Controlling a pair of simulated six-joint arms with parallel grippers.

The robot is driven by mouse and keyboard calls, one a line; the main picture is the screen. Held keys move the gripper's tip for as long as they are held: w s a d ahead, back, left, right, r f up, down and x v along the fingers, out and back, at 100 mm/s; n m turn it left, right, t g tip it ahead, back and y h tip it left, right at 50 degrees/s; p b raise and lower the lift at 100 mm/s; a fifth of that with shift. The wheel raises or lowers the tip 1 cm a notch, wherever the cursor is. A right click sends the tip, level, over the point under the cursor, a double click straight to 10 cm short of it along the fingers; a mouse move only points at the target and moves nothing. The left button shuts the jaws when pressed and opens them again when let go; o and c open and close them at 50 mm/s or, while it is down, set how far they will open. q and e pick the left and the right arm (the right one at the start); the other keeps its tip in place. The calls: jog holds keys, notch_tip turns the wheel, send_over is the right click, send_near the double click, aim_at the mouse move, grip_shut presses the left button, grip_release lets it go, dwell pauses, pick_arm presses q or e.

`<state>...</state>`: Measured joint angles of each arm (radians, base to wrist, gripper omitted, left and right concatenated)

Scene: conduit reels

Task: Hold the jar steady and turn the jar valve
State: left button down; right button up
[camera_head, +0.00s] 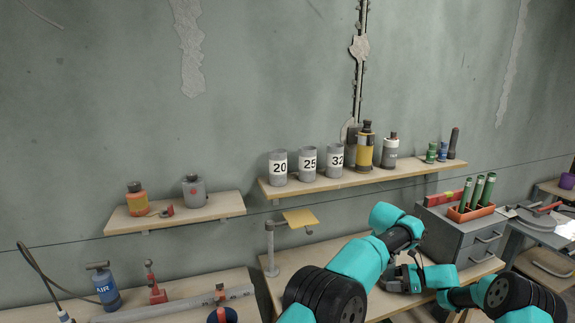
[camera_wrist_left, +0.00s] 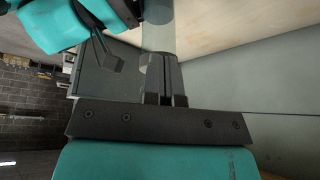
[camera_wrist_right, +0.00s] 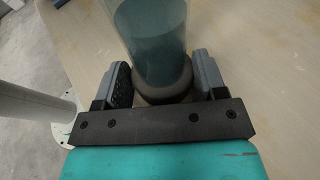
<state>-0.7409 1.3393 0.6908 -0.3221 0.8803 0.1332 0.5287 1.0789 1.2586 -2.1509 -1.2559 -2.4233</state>
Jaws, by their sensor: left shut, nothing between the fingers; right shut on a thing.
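The jar (camera_wrist_right: 150,35) is a clear, bluish glass cylinder with a dark round end, standing between the fingers of my right gripper (camera_wrist_right: 162,72) in the right wrist view. My right gripper is shut on it. In the left wrist view the jar's glass (camera_wrist_left: 157,28) shows just beyond the fingertips of my left gripper (camera_wrist_left: 166,75), which is shut and empty. I cannot tell whether those fingertips touch the jar. The valve cannot be made out in any view. In the head view my arms hide the jar, and my right gripper (camera_head: 393,280) is low over the bench.
A wooden bench (camera_head: 290,262) lies under my grippers. A grey drawer cabinet (camera_head: 482,248) with a red tray (camera_head: 470,214) of green tubes stands to the right. Shelves behind hold numbered grey cans (camera_head: 308,163) and a yellow canister (camera_head: 365,150). A post with a yellow plate (camera_head: 300,218) stands left.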

pick_arm(q)
notch_tip(320, 180, up, 7)
dwell(0.6)
jog(key=shift+d, duration=0.1)
pick_arm(e)
jog(key=o, duration=0.8)
jog(key=shift+d, duration=0.1)
jog(key=v, duration=1.2)
